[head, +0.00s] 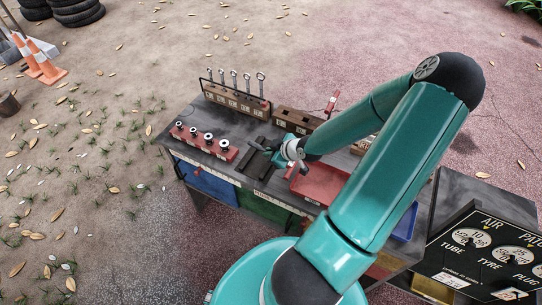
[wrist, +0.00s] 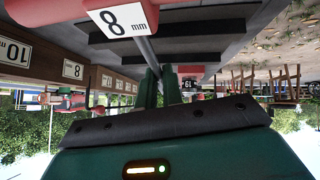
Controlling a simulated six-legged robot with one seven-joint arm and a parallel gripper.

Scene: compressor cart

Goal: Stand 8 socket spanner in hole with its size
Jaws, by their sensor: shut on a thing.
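My gripper (head: 277,154) is shut on the socket spanner, over the cart top. In the wrist view the fingers (wrist: 152,88) close around its grey shaft (wrist: 146,50). A red part with a white "8 mm" label (wrist: 123,18) shows at the shaft's near end. The shaft's far end is hidden by the fingers. A brown wooden block with size labels (head: 297,121) stands behind my gripper. In the wrist view, a wooden block (wrist: 45,60) carries labels reading 10 and 8 (wrist: 72,69). Its holes cannot be made out there. The spanner is apart from this block.
A wooden rack with several upright spanners (head: 236,101) stands at the back left. A red rack of sockets (head: 203,143) is left, beside a dark slotted piece (head: 257,160). A red tray (head: 318,187) lies right of my gripper. A red-handled tool (head: 332,101) stands behind.

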